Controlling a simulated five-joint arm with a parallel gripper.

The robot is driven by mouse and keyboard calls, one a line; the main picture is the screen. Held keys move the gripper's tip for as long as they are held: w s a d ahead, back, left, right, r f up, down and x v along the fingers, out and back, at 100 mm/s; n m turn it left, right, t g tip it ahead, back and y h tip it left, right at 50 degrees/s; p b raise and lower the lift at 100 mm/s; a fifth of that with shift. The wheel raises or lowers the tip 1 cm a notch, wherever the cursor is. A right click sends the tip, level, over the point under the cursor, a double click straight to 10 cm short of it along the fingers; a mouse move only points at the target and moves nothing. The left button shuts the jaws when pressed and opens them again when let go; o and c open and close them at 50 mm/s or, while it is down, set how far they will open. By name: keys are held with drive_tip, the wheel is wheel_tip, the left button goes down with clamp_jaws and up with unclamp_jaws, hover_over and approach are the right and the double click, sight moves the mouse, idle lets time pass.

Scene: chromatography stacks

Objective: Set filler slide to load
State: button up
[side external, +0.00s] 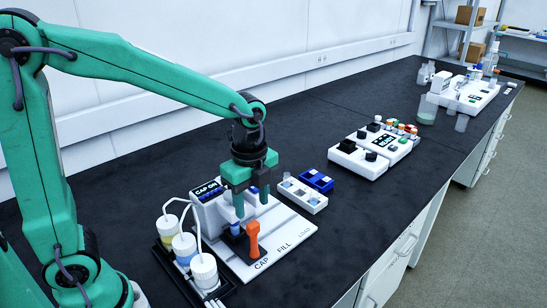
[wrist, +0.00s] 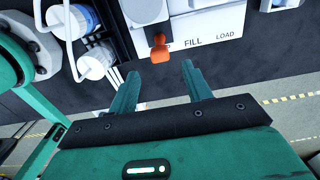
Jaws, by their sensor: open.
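The filler is a white station (side external: 285,243) with a base plate lettered CAP, FILL and LOAD from left to right. Its display reads CAP ON. An orange handle (side external: 253,240) stands up from a dark slide block (side external: 236,243) near the CAP label. In the wrist view the orange handle (wrist: 159,46) covers part of the CAP lettering, left of FILL. My gripper (side external: 246,201) is above the station, behind and above the handle in the side view. In the wrist view my gripper (wrist: 158,83) has its two fingers apart with nothing between them, and the handle shows beyond the tips.
White-capped bottles (side external: 183,246) with tubes stand in a dark tray left of the station. A small white rack (side external: 300,194) and a blue rack (side external: 317,180) sit behind it. A white control unit (side external: 358,160) stands farther back. The black bench right of the station is clear.

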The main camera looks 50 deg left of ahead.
sight(253, 223)
drive_tip(key=shift+f, duration=3.3)
clamp_jaws()
